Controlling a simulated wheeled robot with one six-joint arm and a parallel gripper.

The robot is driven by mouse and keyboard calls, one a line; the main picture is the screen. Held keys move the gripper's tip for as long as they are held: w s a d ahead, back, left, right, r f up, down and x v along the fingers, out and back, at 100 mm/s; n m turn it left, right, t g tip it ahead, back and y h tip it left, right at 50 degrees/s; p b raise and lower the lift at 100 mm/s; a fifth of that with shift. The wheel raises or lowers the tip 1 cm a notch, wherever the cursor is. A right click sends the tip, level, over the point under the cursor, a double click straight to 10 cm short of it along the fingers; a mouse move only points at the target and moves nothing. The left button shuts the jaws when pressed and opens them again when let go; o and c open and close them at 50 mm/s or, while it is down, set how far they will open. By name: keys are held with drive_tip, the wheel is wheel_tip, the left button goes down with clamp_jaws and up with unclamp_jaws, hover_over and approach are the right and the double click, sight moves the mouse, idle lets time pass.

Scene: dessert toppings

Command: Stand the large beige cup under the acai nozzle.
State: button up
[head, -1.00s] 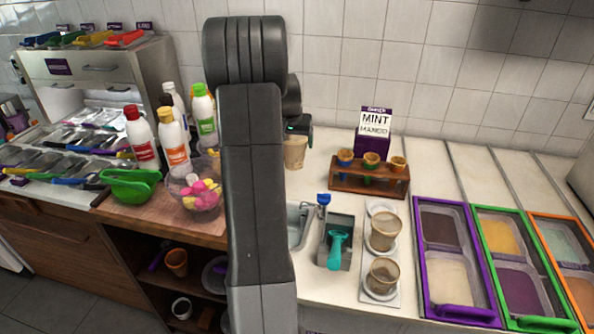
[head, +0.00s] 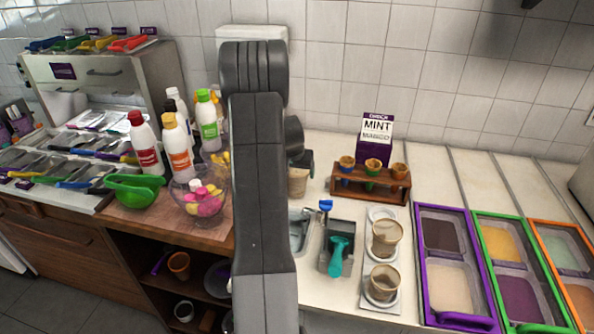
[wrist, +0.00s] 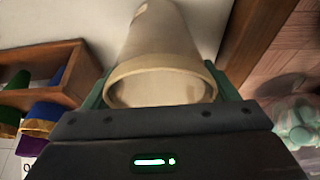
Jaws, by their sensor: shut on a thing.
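My gripper (wrist: 160,90) is shut on a large beige cup (wrist: 160,45), with one green-edged finger on each side of it in the wrist view. The cup's round rim faces the wrist camera. In the head view the same cup (head: 298,184) shows just right of my arm, partly covered by it. My gripper's fingers are mostly hidden there behind the arm. I cannot make out the acai nozzle in either view.
A wooden cone rack (head: 372,184) stands right of the cup, before a mint sign (head: 375,135). Two beige cups (head: 386,236) stand on a pale tray. Bottles (head: 180,150) and a bowl of sweets (head: 203,202) are left. Framed topping tubs (head: 455,262) fill the right.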

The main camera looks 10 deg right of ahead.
drive_tip(key=shift+f, duration=0.1)
drive_tip(key=shift+f, duration=0.15)
drive_tip(key=o, duration=0.9)
drive_tip(key=shift+r, duration=0.25)
